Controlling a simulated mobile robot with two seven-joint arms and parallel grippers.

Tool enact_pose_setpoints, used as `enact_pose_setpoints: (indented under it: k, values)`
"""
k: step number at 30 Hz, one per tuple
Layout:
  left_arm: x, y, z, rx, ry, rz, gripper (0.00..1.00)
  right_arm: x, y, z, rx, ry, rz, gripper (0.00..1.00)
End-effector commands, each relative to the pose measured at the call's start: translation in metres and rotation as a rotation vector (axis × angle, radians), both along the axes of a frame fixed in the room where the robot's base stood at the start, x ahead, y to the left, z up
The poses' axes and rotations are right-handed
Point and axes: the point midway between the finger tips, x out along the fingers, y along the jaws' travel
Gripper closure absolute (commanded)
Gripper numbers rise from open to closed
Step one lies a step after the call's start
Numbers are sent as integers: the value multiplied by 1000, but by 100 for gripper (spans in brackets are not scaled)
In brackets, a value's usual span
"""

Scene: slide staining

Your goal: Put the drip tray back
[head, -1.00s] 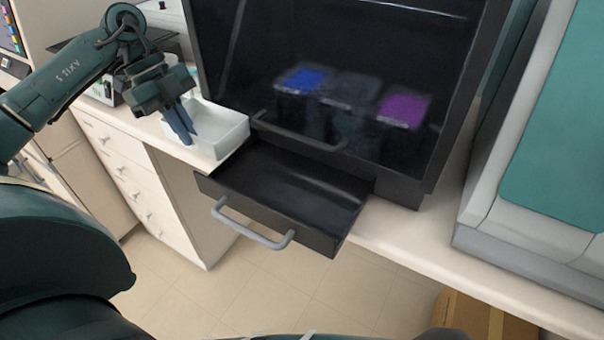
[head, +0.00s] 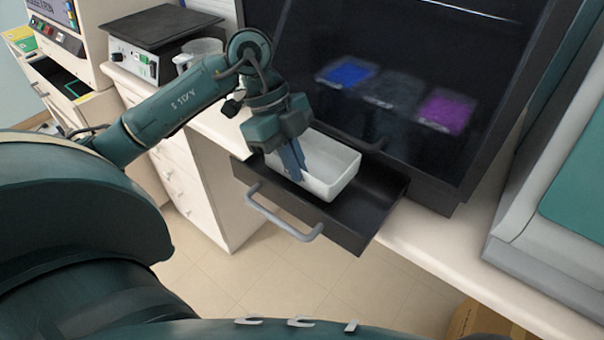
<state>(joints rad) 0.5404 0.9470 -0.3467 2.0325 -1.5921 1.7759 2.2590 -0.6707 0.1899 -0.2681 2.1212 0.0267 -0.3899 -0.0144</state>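The drip tray, a white open-topped rectangular tray (head: 333,184), is over the left part of the pulled-out black drawer (head: 375,205). I cannot tell whether it touches the drawer floor or hangs just above it. My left gripper (head: 293,170) comes down from the upper left, its blue fingers close together on the tray's near-left wall. The drawer's grey handle (head: 280,218) faces me. My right gripper is not in view.
The dark glass-fronted cabinet (head: 400,60) stands behind the drawer, with blue and purple containers inside. A grey and teal machine (head: 560,200) is at the right.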

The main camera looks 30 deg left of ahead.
Motion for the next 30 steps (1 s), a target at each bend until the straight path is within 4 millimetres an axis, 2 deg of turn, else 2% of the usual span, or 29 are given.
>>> enact_pose_setpoints:
  k: [4,12,20,21,27,30]
  values:
    - [-1,-14,0,0,-1,0,100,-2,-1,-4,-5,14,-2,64]
    - [-2,-14,-32,0,3,2,100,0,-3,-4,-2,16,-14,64]
    - [-1,-14,-36,1,-1,1,100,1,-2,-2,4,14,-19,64]
    - [-1,-14,-36,1,0,1,94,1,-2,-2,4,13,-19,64]
    - [-1,-14,-36,1,0,1,77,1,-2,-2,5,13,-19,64]
    - [-1,-14,-36,1,0,1,75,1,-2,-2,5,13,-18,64]
